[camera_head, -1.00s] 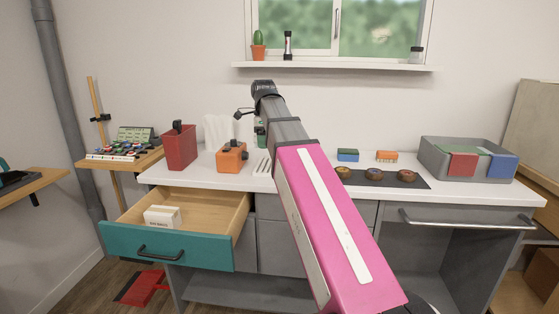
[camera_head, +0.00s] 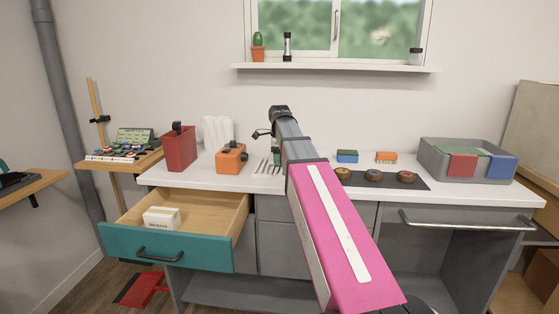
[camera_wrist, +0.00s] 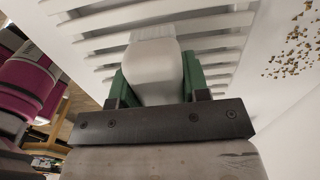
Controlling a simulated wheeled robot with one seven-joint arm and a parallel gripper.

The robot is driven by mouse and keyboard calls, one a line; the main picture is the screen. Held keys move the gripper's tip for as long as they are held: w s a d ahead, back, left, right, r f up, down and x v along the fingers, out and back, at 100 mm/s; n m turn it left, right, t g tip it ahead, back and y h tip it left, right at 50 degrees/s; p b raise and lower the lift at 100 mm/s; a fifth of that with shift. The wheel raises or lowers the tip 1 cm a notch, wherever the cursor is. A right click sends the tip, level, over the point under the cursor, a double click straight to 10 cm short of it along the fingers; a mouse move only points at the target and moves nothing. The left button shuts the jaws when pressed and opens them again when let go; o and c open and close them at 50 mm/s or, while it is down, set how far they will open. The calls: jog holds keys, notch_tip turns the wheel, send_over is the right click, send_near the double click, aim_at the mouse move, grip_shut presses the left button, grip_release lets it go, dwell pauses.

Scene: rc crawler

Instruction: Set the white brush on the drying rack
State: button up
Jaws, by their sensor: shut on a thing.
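In the wrist view, my gripper (camera_wrist: 154,85) has green fingers shut on the white brush (camera_wrist: 155,68), one finger on each side of its smooth body. A paler end of the brush points away from me. The white slatted drying rack (camera_wrist: 220,43) lies behind the brush in that view; I cannot tell whether they touch. In the head view, the rack's slats (camera_head: 266,167) show on the counter just left of my arm. My arm hides the brush and most of the gripper there.
An orange box (camera_head: 231,158) and a red container (camera_head: 180,148) stand left of the rack. Brown crumbs (camera_wrist: 294,45) dot the white surface. A teal drawer (camera_head: 165,246) stands open.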

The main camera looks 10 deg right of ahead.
jog(key=shift+f, duration=0.25)
jog(key=shift+f, duration=0.15)
jog(key=o, duration=0.8)
jog(key=shift+o, duration=0.2)
notch_tip(320, 180, up, 12)
jog(key=shift+r, duration=0.2)
